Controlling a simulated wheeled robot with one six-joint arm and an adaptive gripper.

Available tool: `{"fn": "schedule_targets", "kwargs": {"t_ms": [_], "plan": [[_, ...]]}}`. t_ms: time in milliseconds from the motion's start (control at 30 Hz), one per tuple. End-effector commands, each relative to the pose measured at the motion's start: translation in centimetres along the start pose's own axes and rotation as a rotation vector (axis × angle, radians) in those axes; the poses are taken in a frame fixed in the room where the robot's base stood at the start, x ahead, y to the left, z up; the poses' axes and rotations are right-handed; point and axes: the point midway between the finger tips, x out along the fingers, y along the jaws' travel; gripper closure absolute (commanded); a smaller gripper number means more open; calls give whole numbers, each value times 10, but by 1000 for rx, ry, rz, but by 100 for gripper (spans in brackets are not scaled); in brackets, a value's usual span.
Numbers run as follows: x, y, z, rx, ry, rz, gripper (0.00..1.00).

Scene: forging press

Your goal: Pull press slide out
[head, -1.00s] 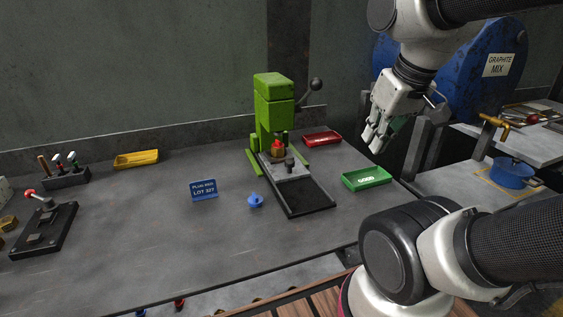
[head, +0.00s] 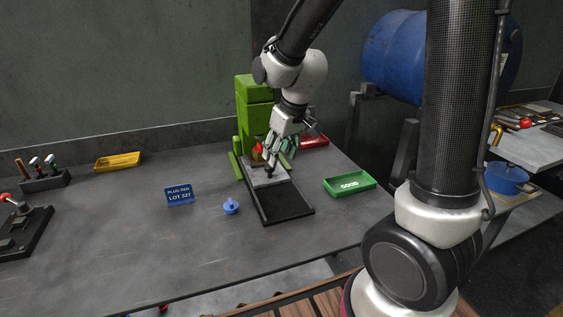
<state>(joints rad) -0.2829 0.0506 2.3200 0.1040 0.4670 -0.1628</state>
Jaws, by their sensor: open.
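The green press (head: 256,92) stands at the back of the grey bench, partly hidden by my arm. Its slide is a light grey plate (head: 264,180) on a black rail frame (head: 287,203) that reaches toward the front. The plate sits at the rear part of the frame, and the front part is bare. A red and brass piece (head: 257,152) shows on the slide beneath the press. My gripper (head: 274,158) points down over the dark knob (head: 270,169) on the slide. Its fingers are open around or just above the knob; I cannot tell whether they touch it.
A green GOOD tray (head: 349,184) lies right of the rails, and a red tray (head: 315,141) is behind my gripper. The bench in front of the rails is clear.

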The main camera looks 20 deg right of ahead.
Motion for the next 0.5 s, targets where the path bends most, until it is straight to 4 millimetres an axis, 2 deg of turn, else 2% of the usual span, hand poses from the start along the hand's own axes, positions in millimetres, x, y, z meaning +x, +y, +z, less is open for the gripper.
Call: {"fn": "schedule_targets", "kwargs": {"t_ms": [33, 167, 500], "plan": [[-3, 1, -11, -9, 42, 4, 52], [0, 2, -20, -31, 83, 11, 52], [52, 3, -24, -36, 80, 12, 52]]}}
